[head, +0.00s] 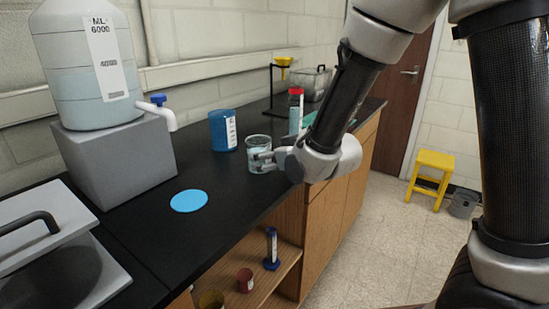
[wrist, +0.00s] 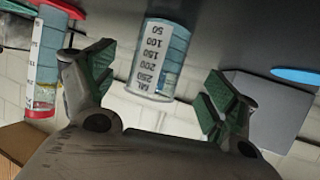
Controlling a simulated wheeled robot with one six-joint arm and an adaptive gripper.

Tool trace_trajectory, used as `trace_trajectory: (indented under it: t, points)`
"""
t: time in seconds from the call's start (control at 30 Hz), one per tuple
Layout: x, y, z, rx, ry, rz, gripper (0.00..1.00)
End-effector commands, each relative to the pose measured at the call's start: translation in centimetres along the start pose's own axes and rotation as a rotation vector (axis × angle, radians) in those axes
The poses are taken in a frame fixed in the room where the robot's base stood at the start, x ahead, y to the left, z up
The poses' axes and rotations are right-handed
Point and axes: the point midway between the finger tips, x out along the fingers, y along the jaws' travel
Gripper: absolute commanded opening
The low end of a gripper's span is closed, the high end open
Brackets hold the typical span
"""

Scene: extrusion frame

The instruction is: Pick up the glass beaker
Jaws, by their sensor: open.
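The glass beaker (head: 258,150) stands upright on the black bench top in the head view, clear with a pale bluish look. My gripper (head: 268,158) is at the beaker's right front side, fingers pointing toward it. In the wrist view, which is upside down, my gripper (wrist: 160,90) has its green-padded fingers spread wide. A beaker with a white scale (wrist: 155,55) shows between and beyond the fingers. It looks blue there, and I cannot tell how much of that is the blue cup behind it. Nothing is held.
A blue cup (head: 222,131) stands just behind the beaker. A red-capped bottle (head: 295,112) is to the right, with a funnel stand (head: 281,90) beyond. A blue disc (head: 189,201) and a grey block (head: 115,160) under a large jug (head: 85,62) are to the left.

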Motion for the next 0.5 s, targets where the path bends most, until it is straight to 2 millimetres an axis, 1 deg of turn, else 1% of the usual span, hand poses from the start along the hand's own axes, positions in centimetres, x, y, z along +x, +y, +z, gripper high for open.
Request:
trace_trajectory:
  t: [0.27, 0.5]
  points:
    - [3.2, -0.1, 0.0, -0.002, 0.005, -0.001, 0.87]
    - [6.9, 0.1, -0.2, -0.002, 0.006, -0.001, 0.87]
